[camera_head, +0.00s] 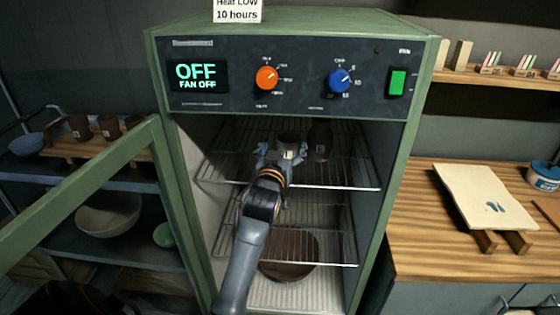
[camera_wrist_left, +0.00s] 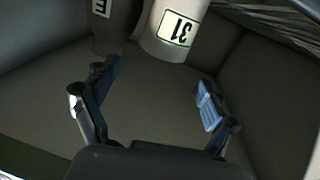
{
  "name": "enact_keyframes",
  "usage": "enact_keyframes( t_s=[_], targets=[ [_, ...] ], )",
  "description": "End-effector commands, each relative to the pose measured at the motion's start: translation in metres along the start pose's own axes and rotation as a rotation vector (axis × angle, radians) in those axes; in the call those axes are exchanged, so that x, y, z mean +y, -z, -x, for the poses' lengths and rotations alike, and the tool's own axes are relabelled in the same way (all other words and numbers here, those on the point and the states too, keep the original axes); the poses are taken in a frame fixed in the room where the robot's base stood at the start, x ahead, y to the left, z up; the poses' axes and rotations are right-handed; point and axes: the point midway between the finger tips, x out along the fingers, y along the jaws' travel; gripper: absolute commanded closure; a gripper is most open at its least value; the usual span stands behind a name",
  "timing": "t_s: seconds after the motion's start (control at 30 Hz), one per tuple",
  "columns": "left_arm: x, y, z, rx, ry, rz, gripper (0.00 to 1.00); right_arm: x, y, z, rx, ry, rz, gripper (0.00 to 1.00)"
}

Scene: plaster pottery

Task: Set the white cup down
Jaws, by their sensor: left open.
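The white cup (camera_wrist_left: 172,28) shows at the top of the left wrist view, with a label reading 31. In the head view its rim (camera_head: 289,136) shows just beyond my left gripper (camera_head: 283,152), at the upper wire rack (camera_head: 345,175) inside the green cabinet. My left gripper is open; in the left wrist view its fingers (camera_wrist_left: 157,82) are spread, with a gap between them and the cup. The cup's base contact with the rack is hidden by the gripper in the head view. My right gripper is not in view.
A dark cup (camera_head: 320,140) with a label stands right beside the white cup. The cabinet's side walls (camera_head: 385,190) and open door (camera_head: 75,190) flank my arm. A wooden counter (camera_head: 420,245) lies right.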

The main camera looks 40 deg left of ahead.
Motion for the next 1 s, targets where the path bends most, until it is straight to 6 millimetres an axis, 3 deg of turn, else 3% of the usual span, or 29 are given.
enact_keyframes(
  t_s=[0.1,0.3,1.0],
  targets=[
    [0.0,-0.003,0.023,-0.001,-0.001,0.002,0.15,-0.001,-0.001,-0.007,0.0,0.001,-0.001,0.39],
    [0.0,-0.002,0.045,-0.002,0.0,0.0,0.15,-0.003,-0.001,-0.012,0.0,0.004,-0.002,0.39],
    [0.001,-0.004,0.051,-0.011,-0.002,-0.003,0.15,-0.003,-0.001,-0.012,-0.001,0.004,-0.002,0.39]
  ],
)
